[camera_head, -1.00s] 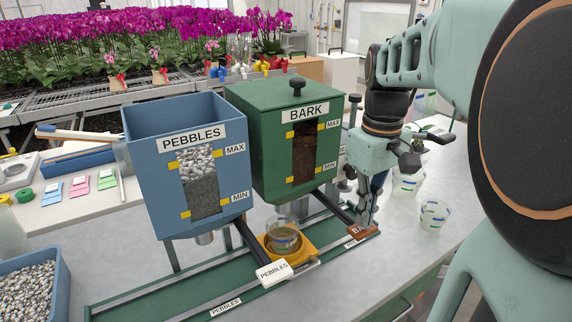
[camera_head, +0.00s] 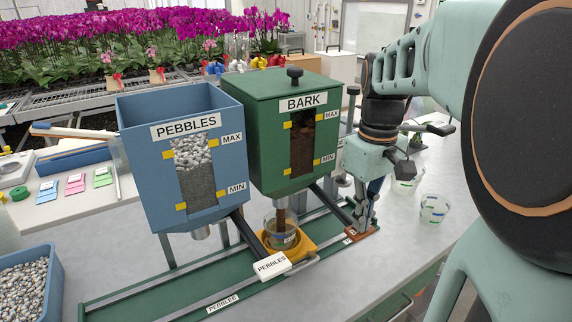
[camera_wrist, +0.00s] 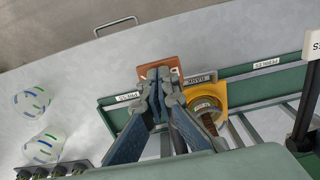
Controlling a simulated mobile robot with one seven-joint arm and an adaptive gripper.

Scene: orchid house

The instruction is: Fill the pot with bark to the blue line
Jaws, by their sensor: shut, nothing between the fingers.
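The clear pot (camera_head: 283,238) stands in a yellow holder (camera_head: 302,247) under the green BARK hopper (camera_head: 265,150). A brown column of bark (camera_head: 281,216) runs down from the hopper's outlet into the pot. The pot also shows in the wrist view (camera_wrist: 206,106), with brown bark inside; I cannot make out its level against the blue line. My gripper (camera_head: 358,233) is shut and empty, its fingertips down at the brown BARK lever paddle (camera_head: 349,239). In the wrist view the fingertips (camera_wrist: 158,84) overlap the paddle (camera_wrist: 173,66) and hide part of it.
The blue PEBBLES hopper (camera_head: 150,195) stands left of the bark hopper, its white lever paddle (camera_head: 271,265) in front. A blue bin of pebbles (camera_head: 25,285) is at the lower left. Clear marked pots (camera_head: 434,209) stand on the bench to the right.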

